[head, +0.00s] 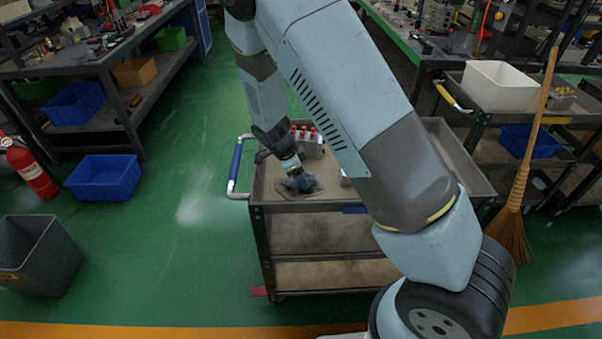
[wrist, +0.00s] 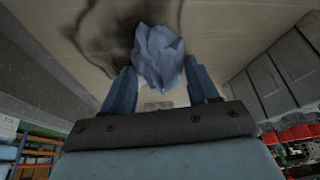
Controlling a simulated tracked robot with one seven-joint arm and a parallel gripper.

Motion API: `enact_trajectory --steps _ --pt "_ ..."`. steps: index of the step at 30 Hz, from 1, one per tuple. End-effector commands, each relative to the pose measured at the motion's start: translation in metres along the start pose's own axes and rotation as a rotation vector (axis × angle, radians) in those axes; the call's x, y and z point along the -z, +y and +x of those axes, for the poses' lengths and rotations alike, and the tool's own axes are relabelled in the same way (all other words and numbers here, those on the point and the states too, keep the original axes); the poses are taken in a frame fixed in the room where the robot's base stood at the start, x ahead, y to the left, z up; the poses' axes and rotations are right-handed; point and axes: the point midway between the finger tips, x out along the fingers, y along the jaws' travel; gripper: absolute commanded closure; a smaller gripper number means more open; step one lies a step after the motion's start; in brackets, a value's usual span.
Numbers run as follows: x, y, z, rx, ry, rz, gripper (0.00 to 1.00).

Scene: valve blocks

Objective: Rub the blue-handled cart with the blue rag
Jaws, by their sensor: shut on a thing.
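The blue-handled cart (head: 262,205) stands in front of me in the head view, with its blue handle (head: 236,160) at its left end. Its top tray (wrist: 230,35) fills much of the wrist view and has a dark smudge on it. My gripper (head: 297,178) is low over the left front part of the tray. It is shut on the crumpled blue rag (wrist: 159,58), which sticks out between the fingers in the wrist view. The rag is close to the tray surface; I cannot tell if it touches.
A grey valve block with red caps (head: 306,138) stands on the tray behind my gripper. My arm hides the tray's middle. A broom (head: 515,190) and a yellow-handled cart (head: 455,98) are at the right. A blue crate (head: 104,178) and grey bin (head: 40,255) stand left on open floor.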

Motion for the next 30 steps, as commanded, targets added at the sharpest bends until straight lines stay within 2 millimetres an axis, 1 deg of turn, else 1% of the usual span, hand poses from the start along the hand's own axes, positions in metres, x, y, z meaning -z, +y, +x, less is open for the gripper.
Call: enact_trajectory --steps 1,15,23,30 --pt "-0.002 0.007 0.002 -0.009 0.002 -0.005 0.65" --pt "-0.007 0.040 -0.001 -0.011 0.003 -0.006 0.65" --pt "-0.008 0.046 -0.003 -0.009 0.003 -0.005 0.65" --pt "-0.010 0.061 -0.005 -0.007 0.002 -0.006 0.65"
